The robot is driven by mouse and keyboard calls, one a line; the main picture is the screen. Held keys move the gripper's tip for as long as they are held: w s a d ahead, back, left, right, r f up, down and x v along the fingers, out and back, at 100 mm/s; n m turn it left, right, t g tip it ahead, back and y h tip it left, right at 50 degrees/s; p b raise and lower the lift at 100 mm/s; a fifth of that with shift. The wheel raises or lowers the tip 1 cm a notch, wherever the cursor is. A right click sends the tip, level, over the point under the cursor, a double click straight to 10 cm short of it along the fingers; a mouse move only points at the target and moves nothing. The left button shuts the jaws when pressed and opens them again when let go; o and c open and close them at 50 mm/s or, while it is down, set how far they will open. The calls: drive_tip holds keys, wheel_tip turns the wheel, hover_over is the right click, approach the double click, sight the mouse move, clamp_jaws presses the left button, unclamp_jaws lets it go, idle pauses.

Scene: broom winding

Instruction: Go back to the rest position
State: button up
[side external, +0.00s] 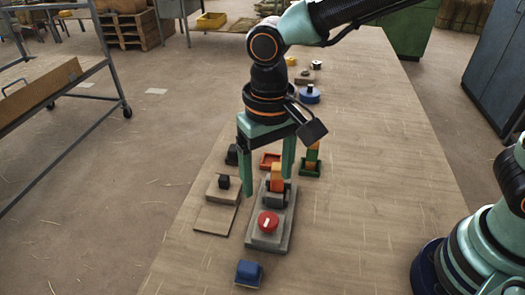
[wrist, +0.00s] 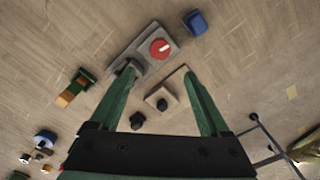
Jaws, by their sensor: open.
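My gripper (side external: 268,187) points down over the table with its two green fingers spread apart. In the wrist view the fingers (wrist: 159,72) also stand wide apart, with nothing held between them. Below is a grey base (side external: 266,242) with a red round knob (side external: 268,221). An orange block (side external: 277,172) stands at the back of this base, close to the right finger; I cannot tell whether they touch. In the wrist view the red knob (wrist: 159,48) lies beyond the fingertips, and the left finger partly covers the base.
A board with a black knob (side external: 224,182) lies left of the base. A blue block (side external: 248,272) is in front. Behind are a red tray (side external: 269,160), a green holder (side external: 310,168) with blocks, and a blue round part (side external: 309,94).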

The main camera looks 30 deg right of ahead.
drive_tip(key=shift+r, duration=0.75)
drive_tip(key=s+d+r+t, duration=0.1)
drive_tip(key=d+r+t, duration=0.1)
drive_tip(key=d, duration=1)
drive_tip(key=d+r+t, duration=0.3)
drive_tip(key=d+r, duration=0.1)
drive_tip(key=d, duration=0.8)
drive_tip(key=shift+s+r+t, duration=0.25)
drive_tip(key=shift+s+t, duration=0.05)
drive_tip(key=shift+s, duration=0.1)
